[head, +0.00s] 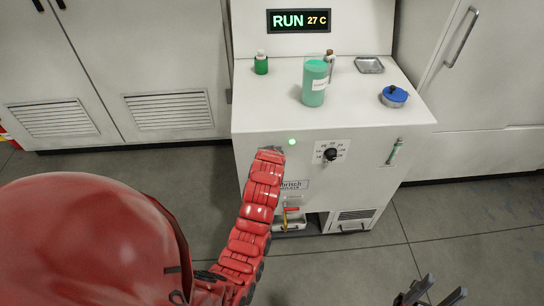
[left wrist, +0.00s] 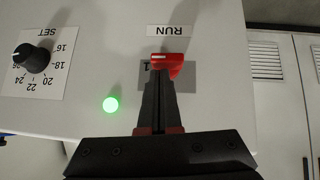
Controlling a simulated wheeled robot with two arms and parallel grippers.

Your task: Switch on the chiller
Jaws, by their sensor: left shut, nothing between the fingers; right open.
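The chiller (head: 265,120) is a white cabinet. Its display (head: 298,20) reads RUN 27 C and its green lamp (head: 292,142) is lit; the lamp also glows in the left wrist view (left wrist: 111,104). A red switch (left wrist: 168,60) sits beside the RUN label (left wrist: 169,30) in the left wrist view, which looks upside down. My left gripper (left wrist: 158,78) is shut and empty, its tips at the switch; I cannot tell if they touch. In the head view my red left arm hides the switch and most of that gripper. My right gripper (head: 430,290) is open and empty at bottom right.
A SET dial (head: 331,155) is right of the lamp. On top stand a green bottle (head: 261,65), a green beaker (head: 314,85), a metal tray (head: 369,65) and a blue-lidded pot (head: 394,96). A drain valve (head: 290,210) is low down. Floor at right is clear.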

